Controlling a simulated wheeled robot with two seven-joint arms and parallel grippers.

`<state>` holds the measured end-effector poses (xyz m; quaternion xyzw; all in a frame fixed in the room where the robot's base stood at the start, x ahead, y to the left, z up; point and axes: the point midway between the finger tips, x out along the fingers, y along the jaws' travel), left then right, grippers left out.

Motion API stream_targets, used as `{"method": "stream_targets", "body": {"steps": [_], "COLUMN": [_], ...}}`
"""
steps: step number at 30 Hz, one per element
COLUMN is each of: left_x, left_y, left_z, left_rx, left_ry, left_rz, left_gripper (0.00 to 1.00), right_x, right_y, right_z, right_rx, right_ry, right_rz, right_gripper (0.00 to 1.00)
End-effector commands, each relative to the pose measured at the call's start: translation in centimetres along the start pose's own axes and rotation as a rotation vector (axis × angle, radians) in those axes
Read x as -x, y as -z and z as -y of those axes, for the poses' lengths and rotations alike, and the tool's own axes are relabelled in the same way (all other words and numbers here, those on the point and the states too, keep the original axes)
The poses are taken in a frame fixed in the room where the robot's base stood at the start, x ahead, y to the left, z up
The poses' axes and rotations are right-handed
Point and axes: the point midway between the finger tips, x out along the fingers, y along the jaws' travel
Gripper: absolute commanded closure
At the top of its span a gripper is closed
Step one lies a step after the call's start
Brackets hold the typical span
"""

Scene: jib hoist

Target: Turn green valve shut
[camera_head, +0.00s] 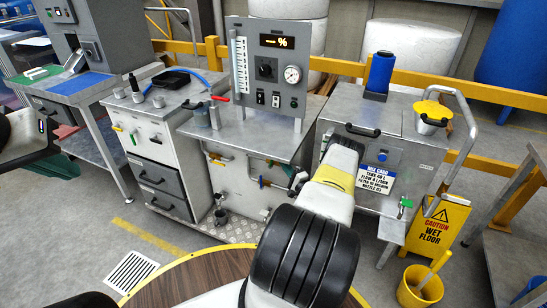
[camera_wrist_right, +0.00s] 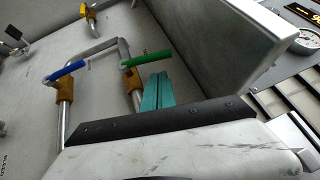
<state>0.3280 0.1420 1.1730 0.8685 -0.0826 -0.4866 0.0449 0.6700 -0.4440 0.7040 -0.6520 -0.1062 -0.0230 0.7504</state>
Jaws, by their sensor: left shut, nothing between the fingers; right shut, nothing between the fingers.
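The green valve handle (camera_wrist_right: 148,59) shows in the right wrist view, on a brown valve body (camera_wrist_right: 133,80) set in a steel pipe. The handle lies roughly crosswise to the pipe, pointing right. My right gripper (camera_wrist_right: 157,80) is shut and empty; its teal fingers end just below the handle's right part. I cannot tell whether they touch it.
A blue valve handle (camera_wrist_right: 66,70) sits on the neighbouring pipe, left of the green one. A yellow valve (camera_wrist_right: 88,13) is farther back. The grey bench (camera_head: 255,137) overhangs the pipes. A yellow bucket (camera_head: 420,286) and wet floor sign (camera_head: 439,223) stand at right.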

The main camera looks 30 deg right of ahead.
Motion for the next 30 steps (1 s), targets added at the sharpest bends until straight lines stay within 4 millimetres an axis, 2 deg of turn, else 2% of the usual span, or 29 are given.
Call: {"method": "stream_targets", "body": {"steps": [6, 18, 26, 30], "left_x": [0.0, 0.0, 0.0, 0.0], "left_y": [0.0, 0.0, 0.0, 0.0], "left_z": [0.0, 0.0, 0.0, 0.0], "left_rx": [0.0, 0.0, 0.0, 0.0], "left_ry": [0.0, 0.0, 0.0, 0.0], "left_rz": [0.0, 0.0, 0.0, 0.0], "left_gripper": [1.0, 1.0, 1.0, 1.0], "right_x": [-1.3, -1.5, -2.5, -2.9], "right_y": [-1.4, -1.5, -2.0, -2.5], "right_z": [0.0, 0.1, 0.8, 0.9], "right_rx": [0.001, 0.004, 0.074, 0.074], "right_ry": [0.0, -0.004, -0.11, -0.109], "right_rz": [-0.001, -0.001, -0.001, 0.0], "right_gripper": [1.0, 1.0, 1.0, 1.0]}}
